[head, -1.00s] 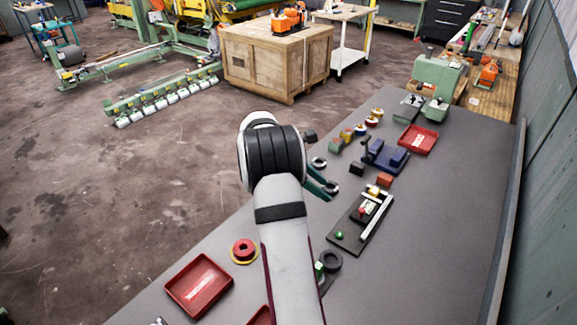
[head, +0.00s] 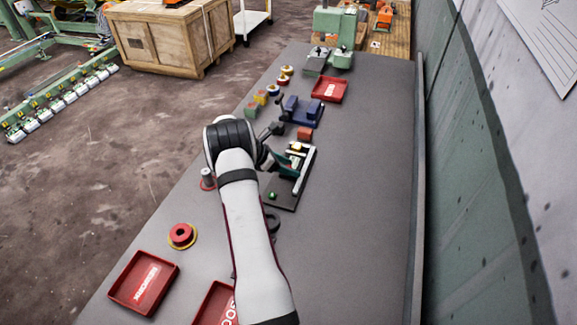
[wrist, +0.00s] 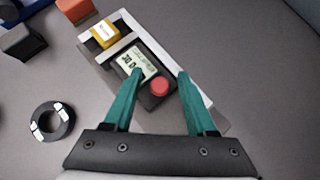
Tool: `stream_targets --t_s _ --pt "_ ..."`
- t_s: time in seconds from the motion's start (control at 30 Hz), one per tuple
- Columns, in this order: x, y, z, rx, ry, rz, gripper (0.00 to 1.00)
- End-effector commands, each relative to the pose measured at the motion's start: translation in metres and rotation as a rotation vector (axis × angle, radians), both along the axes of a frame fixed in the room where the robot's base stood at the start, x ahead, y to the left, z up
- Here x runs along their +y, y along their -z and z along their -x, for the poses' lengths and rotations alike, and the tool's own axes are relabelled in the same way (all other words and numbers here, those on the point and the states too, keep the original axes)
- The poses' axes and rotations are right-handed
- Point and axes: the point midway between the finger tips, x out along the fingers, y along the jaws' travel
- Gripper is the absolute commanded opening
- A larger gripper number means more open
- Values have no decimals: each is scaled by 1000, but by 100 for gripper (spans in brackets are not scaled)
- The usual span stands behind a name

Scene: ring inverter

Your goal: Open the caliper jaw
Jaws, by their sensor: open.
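The caliper shows in the wrist view as a silver rail (wrist: 192,78) on a black base, with a slider body carrying a digital display (wrist: 140,64) and a red button (wrist: 159,86). A yellow block (wrist: 104,33) sits near its far end. In the head view, its black base (head: 282,195) has a green button (head: 272,195), and my arm partly covers the device. My gripper (wrist: 157,74) is open, its teal fingers apart on either side of the display and red button. Contact with the slider cannot be told. The gripper also shows over the caliper in the head view (head: 284,161).
A black ring with white patches (wrist: 52,122) lies left of my gripper. An orange block (head: 304,133) and blue vise (head: 302,110) stand beyond the caliper. Red trays (head: 142,281) lie at the near left. The right side of the table is clear.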

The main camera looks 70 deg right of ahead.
Motion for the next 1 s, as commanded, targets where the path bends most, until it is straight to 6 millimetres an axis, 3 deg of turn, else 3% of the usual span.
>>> stream_targets --t_s 0.17,0.5,1.0 --pt "0 0 0 0 0 0 57" --pt "0 0 0 0 0 0 0" --pt "0 -1 0 0 1 0 0"
